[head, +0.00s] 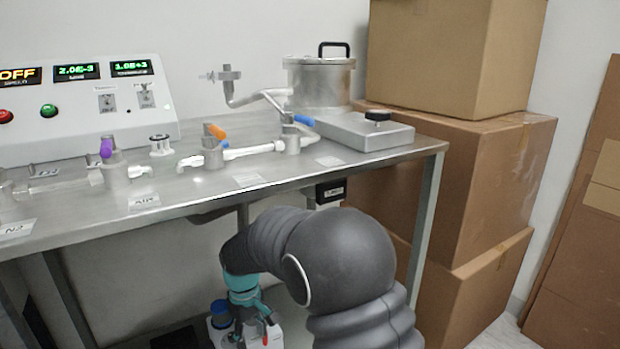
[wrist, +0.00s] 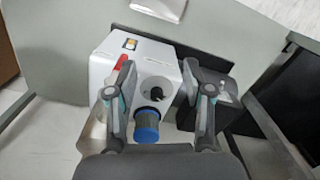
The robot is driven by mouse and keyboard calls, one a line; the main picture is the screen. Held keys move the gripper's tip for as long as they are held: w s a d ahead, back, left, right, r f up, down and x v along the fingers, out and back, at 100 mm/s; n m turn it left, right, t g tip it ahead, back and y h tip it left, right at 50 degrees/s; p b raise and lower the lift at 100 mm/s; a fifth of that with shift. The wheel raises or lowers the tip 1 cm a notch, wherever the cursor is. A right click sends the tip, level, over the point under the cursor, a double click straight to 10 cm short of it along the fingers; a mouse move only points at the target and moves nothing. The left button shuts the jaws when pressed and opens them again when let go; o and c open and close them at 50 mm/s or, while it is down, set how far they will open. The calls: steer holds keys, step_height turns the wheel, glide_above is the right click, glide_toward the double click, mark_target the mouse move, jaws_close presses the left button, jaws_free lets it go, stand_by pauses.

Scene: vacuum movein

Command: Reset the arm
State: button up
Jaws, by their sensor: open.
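My arm shows in the head view at the lower middle, bent downward in front of the metal table (head: 400,153). In the wrist view my gripper (wrist: 165,85) is open, with its two fingers apart and nothing held between them. Below and beyond the fingers is a white boxy device (wrist: 105,72) with a blue-rimmed round port (wrist: 147,130), a red lever and a small orange-and-white switch. In the head view part of this device (head: 275,338) shows under the table, beside my teal wrist; the rest is hidden.
A control panel (head: 90,75) stands on the table's left. Valves with purple, orange (head: 214,131) and blue handles and a lidded metal pot (head: 320,80) are on top. Stacked cardboard boxes (head: 490,165) stand close on the right. A table leg (head: 424,230) is near my arm.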

steer(key=s+d+r+m+t, duration=0.2)
steer(key=s+d+r+m, duration=0.1)
steer(key=s+d+r, duration=0.4)
steer(key=s+d+r+m+t, duration=0.2)
steer(key=s+d+r+m, duration=0.2)
steer(key=s+d, duration=0.5)
steer(key=s+d+r+m+t+p, duration=0.1)
steer(key=s+d+r+m+t, duration=0.1)
steer(key=s+d+r, duration=0.5)
steer(key=d+r+m, duration=0.1)
steer(key=d+r, duration=0.1)
steer(key=d, duration=0.4)
steer(key=shift+s+d+r, duration=0.3)
steer(key=shift+s+d, duration=0.05)
steer(key=shift+s, duration=0.05)
